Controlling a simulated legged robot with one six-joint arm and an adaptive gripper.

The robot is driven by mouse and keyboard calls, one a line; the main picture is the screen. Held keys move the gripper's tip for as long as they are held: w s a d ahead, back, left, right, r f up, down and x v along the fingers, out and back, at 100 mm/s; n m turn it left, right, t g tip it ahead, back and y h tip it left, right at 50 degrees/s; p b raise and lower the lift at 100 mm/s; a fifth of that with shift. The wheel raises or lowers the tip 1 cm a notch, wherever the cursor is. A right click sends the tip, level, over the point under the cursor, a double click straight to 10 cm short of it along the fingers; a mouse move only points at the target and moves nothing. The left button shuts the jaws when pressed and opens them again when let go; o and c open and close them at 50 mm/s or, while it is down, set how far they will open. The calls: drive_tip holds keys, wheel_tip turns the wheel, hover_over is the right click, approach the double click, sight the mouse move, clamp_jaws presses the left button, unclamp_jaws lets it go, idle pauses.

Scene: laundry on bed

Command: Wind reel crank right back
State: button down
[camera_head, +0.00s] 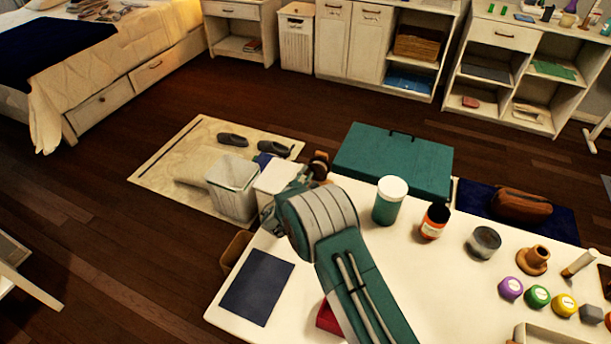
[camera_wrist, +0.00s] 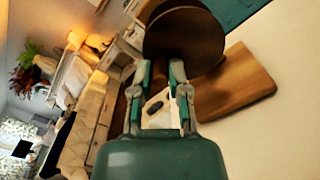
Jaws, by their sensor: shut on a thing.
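The reel shows in the wrist view as a dark brown round disc (camera_wrist: 185,32) straight beyond my fingertips. In the head view a small brown round part (camera_head: 319,164) of it shows just past my wrist, at the table's far edge. My gripper (camera_wrist: 162,72) reaches up to the lower edge of the disc, with its two green-and-grey fingers a little apart. It is shut on what seems to be the reel's crank, but the gripped part is mostly hidden. A flat wooden board (camera_wrist: 236,82) lies beside the disc, on the right in the wrist view.
The white table (camera_head: 455,290) holds a dark blue mat (camera_head: 257,287), a green jar (camera_head: 388,205), an orange-labelled jar (camera_head: 433,223) and several coloured caps. A grey-white bin (camera_head: 233,190) and a teal case (camera_head: 375,160) stand beyond it. Open wooden floor lies left.

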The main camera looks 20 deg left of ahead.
sight(318, 170)
drive_tip(key=m, duration=0.4)
drive_tip(key=shift+d+r+m, duration=0.25)
drive_tip(key=shift+r+m, duration=0.05)
drive_tip(key=shift+r, duration=0.1)
drive_tip(key=m, duration=0.3)
drive_tip(key=d+m, duration=0.1)
drive_tip(key=m, duration=0.1)
drive_tip(key=shift+r, duration=0.25)
drive_tip(key=m, duration=0.3)
drive_tip(key=d+m, duration=0.1)
drive_tip(key=m, duration=0.1)
drive_tip(key=shift+s+d+m, duration=0.15)
drive_tip(key=shift+d+m, duration=0.05)
drive_tip(key=shift+m, duration=0.2)
drive_tip(key=shift+s+d+f+m, duration=0.1)
drive_tip(key=shift+d+f+m, duration=0.1)
drive_tip(key=shift+m, duration=1)
drive_tip(key=shift+d+f+m, duration=0.1)
drive_tip(key=shift+d+m, duration=0.1)
drive_tip(key=shift+m, duration=1)
drive_tip(key=shift+a+r, duration=0.1)
drive_tip(key=c, duration=0.6)
unclamp_jaws()
drive_tip(key=shift+c, duration=0.2)
drive_tip(key=shift+a, duration=0.2)
